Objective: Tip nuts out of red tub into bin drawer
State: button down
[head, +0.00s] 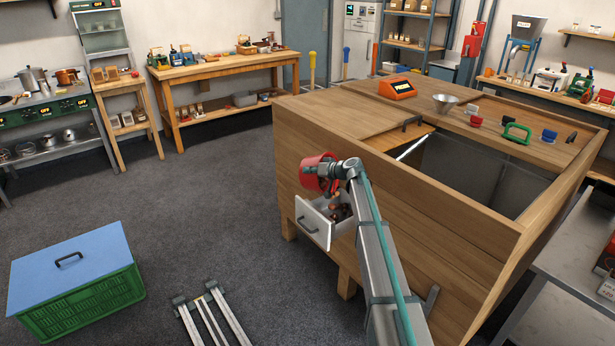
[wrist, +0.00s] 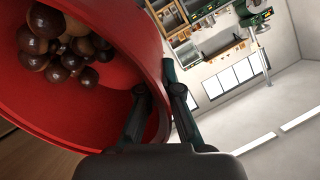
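The red tub (head: 315,170) is tilted far over above the open bin drawer (head: 312,222) at the front of the wooden bin. My gripper (head: 332,170) is shut on the tub's wall. In the wrist view, one finger of my gripper (wrist: 157,90) is inside the red tub (wrist: 60,115) and the other is outside. Several brown nuts (wrist: 70,45) lie bunched inside the tub. In the head view, a few nuts (head: 335,196) are between the tub's mouth and the drawer. More dark nuts (head: 342,212) lie in the drawer.
The wooden bin (head: 430,215) has an open top, with an orange display (head: 397,89), a metal funnel (head: 445,103) and small handled items on it. A green crate with a blue lid (head: 75,280) stands on the floor at left. Floor rails (head: 212,315) lie in front.

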jog(key=shift+s+d+f+b, duration=0.2)
jog(key=shift+d+b, duration=0.1)
jog(key=shift+b, duration=0.75)
jog(key=s+d+t+y+b, duration=0.1)
jog(key=b, duration=0.5)
jog(key=d+t+y+b, duration=0.1)
jog(key=b, duration=0.5)
jog(key=shift+s+d+f+y+b, duration=0.1)
jog(key=shift+s+f+y+b, duration=0.2)
jog(key=shift+s+f+b, duration=0.1)
jog(key=d+t+b, duration=0.1)
jog(key=b, duration=0.3)
jog(key=s+t+y+b, duration=0.1)
jog(key=b, duration=0.3)
jog(key=shift+s+d+r+m, duration=0.1)
jog(key=shift+d+r+m, duration=0.15)
jog(key=shift+d+m, duration=0.15)
jog(key=shift+s+d+r+y+b, duration=0.3)
jog(key=shift+y+b, duration=0.2)
jog(key=shift+b, duration=0.9)
jog(key=shift+w+a, duration=0.1)
